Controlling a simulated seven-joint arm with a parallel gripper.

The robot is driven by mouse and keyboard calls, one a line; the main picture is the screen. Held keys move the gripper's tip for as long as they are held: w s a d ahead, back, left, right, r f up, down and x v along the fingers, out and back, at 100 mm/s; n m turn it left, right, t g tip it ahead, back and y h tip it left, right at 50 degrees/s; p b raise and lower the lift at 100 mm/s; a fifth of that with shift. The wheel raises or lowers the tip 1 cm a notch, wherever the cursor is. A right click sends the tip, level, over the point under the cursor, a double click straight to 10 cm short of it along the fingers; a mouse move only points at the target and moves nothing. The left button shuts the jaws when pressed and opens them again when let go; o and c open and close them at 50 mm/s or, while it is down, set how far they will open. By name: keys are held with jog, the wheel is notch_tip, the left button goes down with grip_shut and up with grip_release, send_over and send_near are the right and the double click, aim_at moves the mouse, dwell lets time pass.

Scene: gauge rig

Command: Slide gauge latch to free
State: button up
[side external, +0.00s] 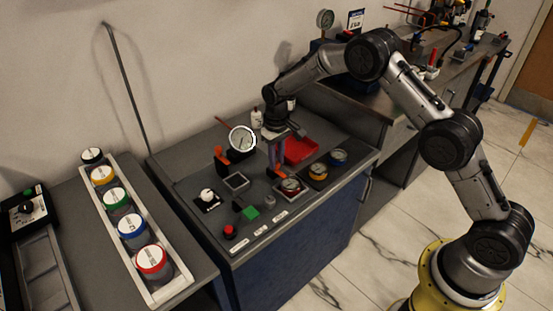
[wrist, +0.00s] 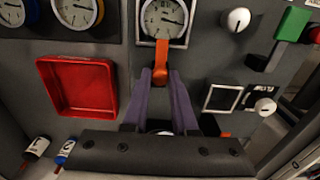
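The gauge (side external: 290,186) sits in a square holder near the front edge of the bench and shows a white dial in the wrist view (wrist: 163,17). An orange latch (wrist: 162,62) projects from the holder's near side in the wrist view; orange also shows beside the gauge in the side view (side external: 273,173). My gripper (wrist: 161,74) points down at the latch, with its purple fingers apart on either side of the latch's lower end. I see no clear finger contact. In the side view my gripper (side external: 275,160) is behind the gauge.
A red tray (side external: 302,149) lies right of my gripper. Yellow (side external: 318,171) and blue (side external: 338,157) gauges stand beside the holder. An upright white dial (side external: 242,139) stands close left of my gripper.

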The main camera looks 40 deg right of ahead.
grip_shut()
dwell(1.0)
jog(key=shift+w+r, duration=0.1)
jog(key=shift+w, duration=1.35)
jog(key=o, duration=0.7)
grip_release()
notch_tip(320, 180, up, 14)
jog(key=shift+f, duration=0.15)
